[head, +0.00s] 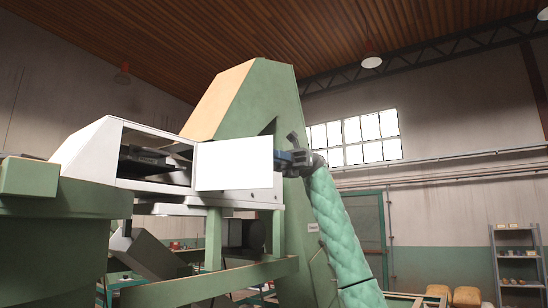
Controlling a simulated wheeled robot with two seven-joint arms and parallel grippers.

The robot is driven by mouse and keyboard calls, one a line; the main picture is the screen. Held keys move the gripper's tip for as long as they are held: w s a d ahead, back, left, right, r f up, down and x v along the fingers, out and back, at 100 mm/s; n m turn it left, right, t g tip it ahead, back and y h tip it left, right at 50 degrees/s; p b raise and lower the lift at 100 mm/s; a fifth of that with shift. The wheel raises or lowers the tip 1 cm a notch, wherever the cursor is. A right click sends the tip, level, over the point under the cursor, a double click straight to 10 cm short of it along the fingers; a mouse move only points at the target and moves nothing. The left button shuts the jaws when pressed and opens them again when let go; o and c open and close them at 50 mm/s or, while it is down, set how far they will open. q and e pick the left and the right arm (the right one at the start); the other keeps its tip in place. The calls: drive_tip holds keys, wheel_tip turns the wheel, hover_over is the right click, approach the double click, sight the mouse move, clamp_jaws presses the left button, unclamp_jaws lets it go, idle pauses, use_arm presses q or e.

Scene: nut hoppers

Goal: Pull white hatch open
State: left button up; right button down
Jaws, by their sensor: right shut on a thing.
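The white hatch (234,165) is a flat bright panel on the front of a pale housing (90,150). To its left, the housing has an open gap (150,160) that shows a dark interior with dark parts. My right gripper (281,158) is at the hatch's right edge, shut on it. The exact grip is small and partly hidden. My right arm, in a quilted green sleeve, reaches up from the lower right. My left gripper is not in view.
A tall green machine body (258,100) with a tan sloping side rises behind the housing. A green drum (60,240) stands at left and green frame beams (210,285) run below. A shelf (517,262) and yellow sacks (466,297) stand far right.

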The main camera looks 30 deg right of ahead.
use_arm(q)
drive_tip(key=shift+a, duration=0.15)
use_arm(e)
drive_tip(key=shift+r, duration=0.15)
drive_tip(key=c, duration=1.7)
unclamp_jaws()
drive_tip(key=shift+a, duration=0.1)
drive_tip(key=shift+w+a, duration=0.15)
drive_tip(key=shift+a, duration=0.1)
drive_tip(key=shift+d, duration=0.1)
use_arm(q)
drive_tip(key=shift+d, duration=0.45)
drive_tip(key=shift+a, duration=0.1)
